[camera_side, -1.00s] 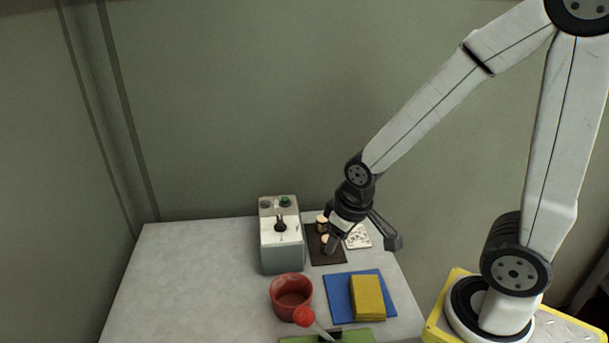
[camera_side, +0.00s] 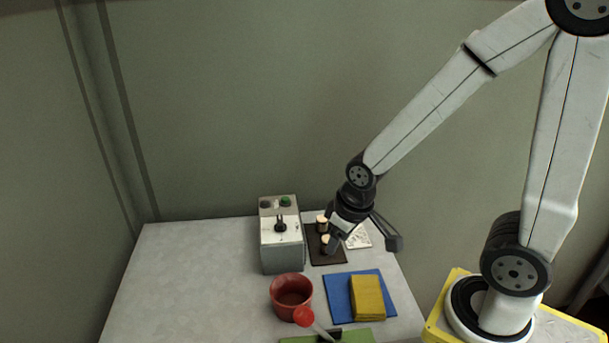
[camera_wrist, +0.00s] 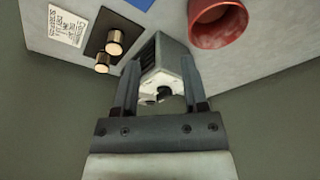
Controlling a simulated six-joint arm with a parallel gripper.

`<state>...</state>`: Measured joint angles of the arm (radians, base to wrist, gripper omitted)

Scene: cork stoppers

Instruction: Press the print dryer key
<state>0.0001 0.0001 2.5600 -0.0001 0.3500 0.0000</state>
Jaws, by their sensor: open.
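A grey box-shaped device (camera_side: 282,251) with a white sloped front stands at the back of the table. It carries a black knob (camera_side: 280,227), a green button (camera_side: 286,201) and a dark round part beside that button. I cannot tell which of these is the print dryer key. My gripper (camera_side: 364,243) is open and empty, to the right of the device and above the dark mat. In the wrist view the device (camera_wrist: 168,55) shows beyond and between the spread fingers of my gripper (camera_wrist: 160,65), with its black knob (camera_wrist: 164,93) partly in sight.
Two cork stoppers (camera_wrist: 113,44) stand on a dark mat (camera_side: 331,258) beside a printed white card (camera_wrist: 69,24). A red pot (camera_side: 291,293), a blue mat (camera_side: 339,301) with a yellow block (camera_side: 367,297), and a red-ended tool (camera_side: 304,316) lie nearer. The table's left side is clear.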

